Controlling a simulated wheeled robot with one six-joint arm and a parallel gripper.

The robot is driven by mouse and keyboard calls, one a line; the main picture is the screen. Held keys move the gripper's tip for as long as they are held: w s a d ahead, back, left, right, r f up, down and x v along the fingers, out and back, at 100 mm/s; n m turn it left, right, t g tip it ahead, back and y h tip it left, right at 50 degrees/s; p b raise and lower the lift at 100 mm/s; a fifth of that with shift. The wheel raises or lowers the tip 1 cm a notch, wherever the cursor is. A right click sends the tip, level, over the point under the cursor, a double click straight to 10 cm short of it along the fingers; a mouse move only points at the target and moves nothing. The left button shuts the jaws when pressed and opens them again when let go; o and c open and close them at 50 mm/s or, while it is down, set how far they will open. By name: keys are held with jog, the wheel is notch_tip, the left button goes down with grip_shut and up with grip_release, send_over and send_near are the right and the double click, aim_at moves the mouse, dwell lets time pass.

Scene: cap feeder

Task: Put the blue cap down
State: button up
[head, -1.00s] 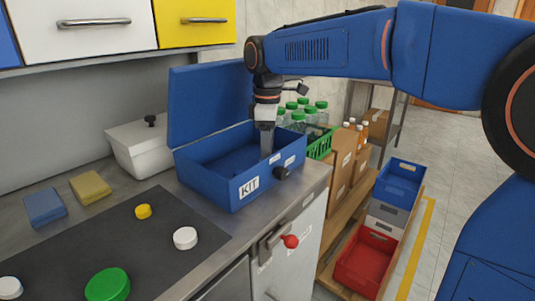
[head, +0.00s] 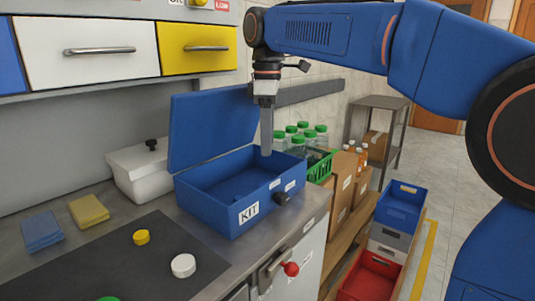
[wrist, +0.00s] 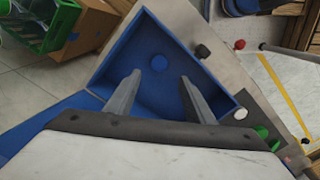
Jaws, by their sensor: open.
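In the head view the cap is hidden by the box walls. My gripper (head: 266,153) points down above the box, its fingertips near the height of the rim.
The raised box lid (head: 210,130) stands at the left of my gripper. A green crate of bottles (head: 320,163) is behind the box. A yellow cap (head: 141,237) and a white cap (head: 183,265) sit on the dark mat (head: 95,265).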

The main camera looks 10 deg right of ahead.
jog(key=shift+r, duration=0.45)
jog(key=shift+d, duration=0.1)
jog(key=s+d+f+m+t, duration=0.2)
jog(key=s+d+f+m, duration=0.7)
jog(key=s+d, duration=0.4)
jog(key=s+d+f+m+t, duration=0.1)
jog(key=s+d+f+m, duration=0.2)
jog(key=s+f, duration=0.3)
jog(key=s+d+f+m+t, duration=0.1)
jog(key=s+d+f+m, duration=0.2)
jog(key=s+d+f, duration=0.3)
notch_tip(320, 180, down, 6)
jog(key=shift+s+r+m+t, duration=0.15)
jog(key=shift+s+m+t, duration=0.25)
jog(key=shift+s, duration=0.05)
jog(key=shift+d, duration=0.1)
